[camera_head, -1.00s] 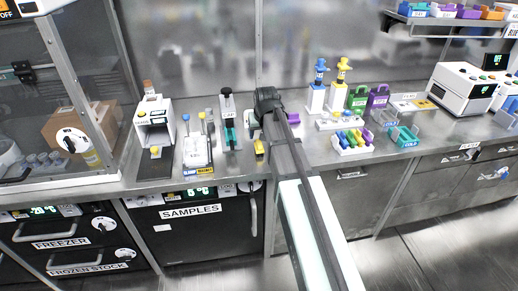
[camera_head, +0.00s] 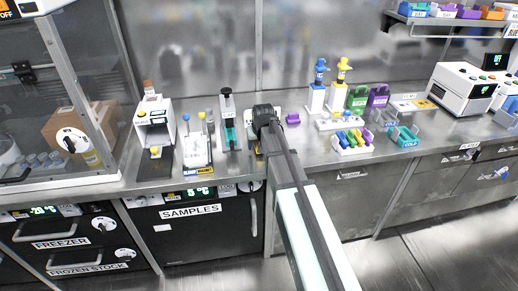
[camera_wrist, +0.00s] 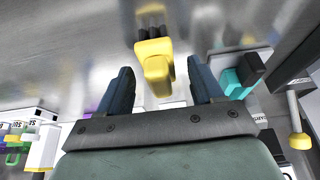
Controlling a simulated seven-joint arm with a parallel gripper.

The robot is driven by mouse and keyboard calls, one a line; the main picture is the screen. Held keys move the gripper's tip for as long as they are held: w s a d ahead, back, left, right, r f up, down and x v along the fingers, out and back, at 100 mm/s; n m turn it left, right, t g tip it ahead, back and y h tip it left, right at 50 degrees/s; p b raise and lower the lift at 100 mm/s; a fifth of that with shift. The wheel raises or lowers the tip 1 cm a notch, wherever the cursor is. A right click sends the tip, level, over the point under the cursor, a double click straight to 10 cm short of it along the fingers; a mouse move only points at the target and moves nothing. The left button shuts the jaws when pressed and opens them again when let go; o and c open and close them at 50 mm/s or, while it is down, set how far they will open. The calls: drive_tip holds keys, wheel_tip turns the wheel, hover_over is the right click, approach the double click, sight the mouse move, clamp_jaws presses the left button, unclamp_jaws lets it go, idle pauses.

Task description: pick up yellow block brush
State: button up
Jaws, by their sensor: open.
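The yellow block brush (camera_wrist: 154,62) shows in the wrist view with a yellow body and a dark end. It lies on the steel counter, beyond and roughly between the two fingertips. My gripper (camera_wrist: 158,88) is open, with its dark blue fingers apart on either side of the brush's near end. I cannot tell whether either finger touches it. In the head view my gripper (camera_head: 264,122) is over the counter, and my arm hides the brush there.
A black and teal device (camera_head: 229,118) stands close left of my gripper; its teal part also shows in the wrist view (camera_wrist: 232,83). A white holder with blue and yellow tools (camera_head: 196,150) is further left. A rack of coloured items (camera_head: 351,142) stands right.

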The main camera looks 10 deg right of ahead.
drive_tip(key=c, duration=1.2)
drive_tip(key=shift+r, duration=0.1)
wheel_tip(320, 180, up, 10)
drive_tip(key=shift+f, duration=0.1)
idle(0.4)
